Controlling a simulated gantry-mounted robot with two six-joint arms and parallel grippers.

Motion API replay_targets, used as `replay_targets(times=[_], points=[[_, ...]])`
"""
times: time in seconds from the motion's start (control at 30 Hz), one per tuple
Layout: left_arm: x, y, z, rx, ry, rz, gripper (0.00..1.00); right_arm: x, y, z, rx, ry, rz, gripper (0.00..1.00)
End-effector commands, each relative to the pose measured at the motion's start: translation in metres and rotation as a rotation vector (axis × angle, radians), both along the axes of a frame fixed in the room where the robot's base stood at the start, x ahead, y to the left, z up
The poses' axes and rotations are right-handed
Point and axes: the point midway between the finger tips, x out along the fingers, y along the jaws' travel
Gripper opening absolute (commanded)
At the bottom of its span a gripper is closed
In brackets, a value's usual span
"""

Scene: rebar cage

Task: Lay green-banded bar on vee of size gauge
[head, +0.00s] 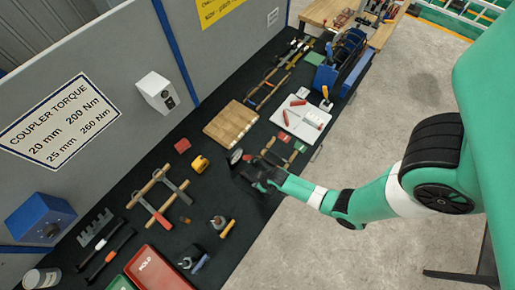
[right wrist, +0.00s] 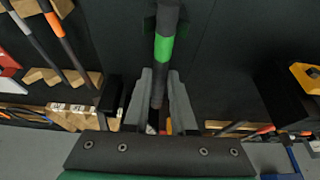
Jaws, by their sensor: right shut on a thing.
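My right gripper (right wrist: 160,80) is shut on the green-banded bar (right wrist: 164,48), a dark rod whose bright green band lies beyond my fingertips in the right wrist view. The bar runs lengthwise between the two grey fingers. In the head view my right gripper (head: 248,172) is over the dark bench top, and the bar is hard to make out there. A grey notched piece (head: 95,228) at the left of the bench may be the size gauge; I cannot tell for sure. My left gripper is not in view.
Bars rest on wooden supports (head: 160,196) at the left. A wooden block (head: 230,124), a white tray (head: 300,118) and a yellow item (head: 200,164) lie near my right gripper. A red case (head: 160,270) lies at the near end.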

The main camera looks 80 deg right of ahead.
Motion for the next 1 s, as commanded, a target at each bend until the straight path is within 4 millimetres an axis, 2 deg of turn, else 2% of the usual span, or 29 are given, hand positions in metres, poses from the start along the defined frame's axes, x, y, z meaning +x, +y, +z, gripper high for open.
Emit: replay_targets(times=[0.37,0.4,0.53,0.83,1.0], points=[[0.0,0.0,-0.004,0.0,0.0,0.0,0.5,0.001,0.0,-0.005,-0.001,-0.003,0.0,0.0],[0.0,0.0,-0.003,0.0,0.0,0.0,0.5,0.0,0.0,-0.004,0.0,-0.001,0.0,0.31],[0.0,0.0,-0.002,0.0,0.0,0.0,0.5,0.0,0.0,-0.004,0.0,-0.001,0.0,0.54],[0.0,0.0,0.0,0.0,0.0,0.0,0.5,0.0,0.0,-0.001,0.0,-0.001,0.0,0.54],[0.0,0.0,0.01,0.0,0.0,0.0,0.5,-0.006,0.003,0.02,-0.001,-0.002,0.0,0.54]])
